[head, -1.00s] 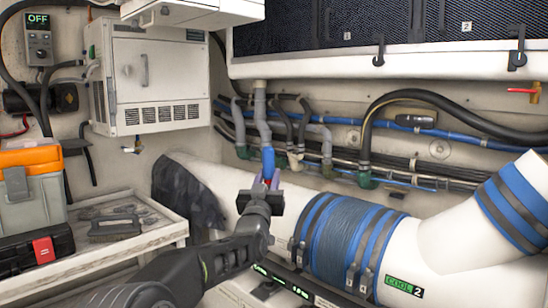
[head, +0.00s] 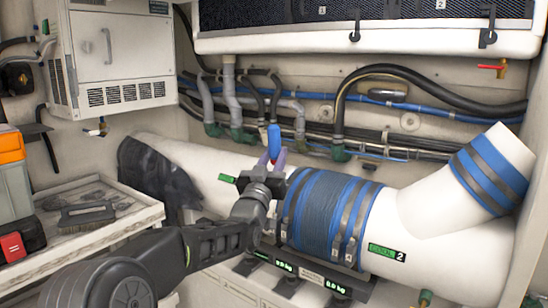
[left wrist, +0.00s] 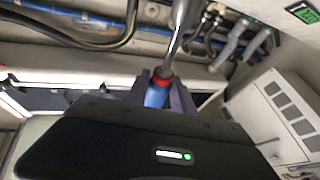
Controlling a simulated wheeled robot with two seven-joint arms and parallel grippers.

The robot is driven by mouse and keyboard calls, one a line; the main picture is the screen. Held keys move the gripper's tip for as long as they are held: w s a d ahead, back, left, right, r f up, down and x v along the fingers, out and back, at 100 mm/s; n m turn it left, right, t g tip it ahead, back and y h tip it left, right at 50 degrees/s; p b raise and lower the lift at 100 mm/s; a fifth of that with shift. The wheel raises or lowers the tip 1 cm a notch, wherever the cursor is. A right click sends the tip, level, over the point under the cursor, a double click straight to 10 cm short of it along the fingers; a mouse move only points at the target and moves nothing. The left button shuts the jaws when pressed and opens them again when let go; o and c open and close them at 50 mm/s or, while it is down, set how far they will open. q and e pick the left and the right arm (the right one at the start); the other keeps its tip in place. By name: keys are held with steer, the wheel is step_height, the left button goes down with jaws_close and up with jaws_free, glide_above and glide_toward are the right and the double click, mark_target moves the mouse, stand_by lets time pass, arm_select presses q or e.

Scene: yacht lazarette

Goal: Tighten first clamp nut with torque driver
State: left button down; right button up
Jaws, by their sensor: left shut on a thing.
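My left gripper (head: 272,163) is shut on the blue-handled torque driver (head: 274,140), above the white pipe. In the left wrist view the driver (left wrist: 157,96) shows a blue handle, a red ring and a metal shaft between my fingers (left wrist: 165,90). The pipe (head: 430,220) carries a blue sleeve (head: 333,213) with several grey band clamps (head: 298,205) around it, just right of the gripper. The clamps labelled 1 and 4 show near the sleeve's lower right end. The clamp nuts are too small to make out. My right gripper is in neither current view.
A white shelf (head: 130,222) with a brush (head: 87,213) stands at the left, beside an orange-lidded toolbox (head: 12,170). Hoses (head: 380,85) run along the back wall. A white cabinet (head: 115,60) hangs upper left. A rail with green displays (head: 310,277) lies below the sleeve.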

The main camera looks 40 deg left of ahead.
arm_select(q)
steer(key=shift+f+b, duration=0.6)
steer(key=shift+f, duration=1.6)
steer(key=shift+d+f+n+g+y+b, duration=0.1)
steer(key=shift+n+g+y+b, duration=0.2)
steer(key=shift+n+y+b, duration=0.55)
steer(key=shift+d+g+y, duration=0.1)
steer(key=shift+g+y, duration=0.2)
steer(key=shift+y, duration=0.55)
steer(key=shift+n+g+y, duration=0.5)
steer(key=shift+n+y, duration=0.05)
steer(key=shift+y, duration=0.05)
steer(key=shift+w+r+n+g+y+p, duration=0.1)
steer(key=shift+r+n+g+y+p, duration=0.1)
steer(key=shift+n+g+y+p, duration=0.35)
steer(key=shift+a+f+g+y, duration=0.1)
steer(key=shift+a+g+y, duration=0.15)
steer(key=shift+y, duration=0.3)
steer(key=shift+d, duration=0.1)
